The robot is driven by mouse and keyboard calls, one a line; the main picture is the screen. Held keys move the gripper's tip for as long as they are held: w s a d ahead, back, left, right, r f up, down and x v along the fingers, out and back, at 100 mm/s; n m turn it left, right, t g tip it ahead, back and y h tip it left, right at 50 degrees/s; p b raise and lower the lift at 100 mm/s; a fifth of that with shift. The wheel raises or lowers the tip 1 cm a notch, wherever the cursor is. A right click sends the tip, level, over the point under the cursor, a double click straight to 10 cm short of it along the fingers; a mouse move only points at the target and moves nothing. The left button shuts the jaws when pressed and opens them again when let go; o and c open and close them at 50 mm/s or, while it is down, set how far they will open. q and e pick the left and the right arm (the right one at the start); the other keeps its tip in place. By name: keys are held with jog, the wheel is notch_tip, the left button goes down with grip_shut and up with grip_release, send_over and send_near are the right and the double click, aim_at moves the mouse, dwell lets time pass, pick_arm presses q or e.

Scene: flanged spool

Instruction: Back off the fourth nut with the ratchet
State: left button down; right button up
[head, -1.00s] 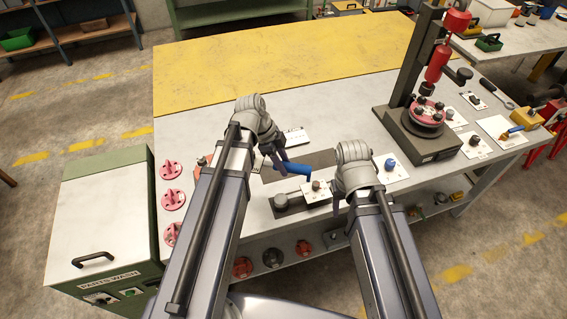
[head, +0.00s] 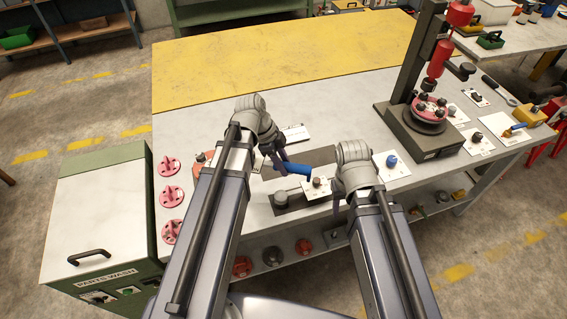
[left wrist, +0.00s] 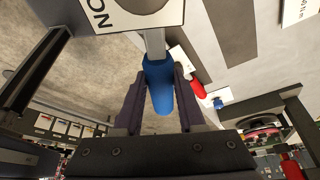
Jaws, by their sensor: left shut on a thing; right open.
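My left gripper (head: 279,165) is shut on the blue handle (head: 294,169) of a tool, which looks like the ratchet, above the front of the bench. In the left wrist view the blue handle (left wrist: 159,88) sits between the fingers, and its metal shank (left wrist: 154,43) runs up toward a lettered white plate (left wrist: 115,14). The tool's head is not clear. My right gripper (head: 340,201) is open at the bench's front edge, mostly hidden by its wrist. A red flanged part with dark nuts (head: 428,107) sits on the press base at the right, apart from both grippers.
A tall press (head: 425,60) stands at the right of the bench. White cards with small parts, one with a blue piece (head: 391,161), lie along the front. Pink flanged pieces (head: 170,196) stand at the left. The yellow mat (head: 270,75) behind is clear.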

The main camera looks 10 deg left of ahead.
pick_arm(q)
jog(key=shift+f+b, duration=1.2)
jog(key=shift+f, duration=0.15)
jog(key=w, duration=0.1)
jog(key=w+n, duration=0.2)
jog(key=w, duration=0.1)
jog(key=shift+a+t, duration=0.25)
jog(key=shift+t, duration=0.15)
jog(key=w+n, duration=0.1)
jog(key=w, duration=0.1)
jog(key=w+a+n+t, duration=0.1)
jog(key=w, duration=0.1)
jog(key=shift+a+n, duration=0.2)
jog(key=shift+n, duration=0.2)
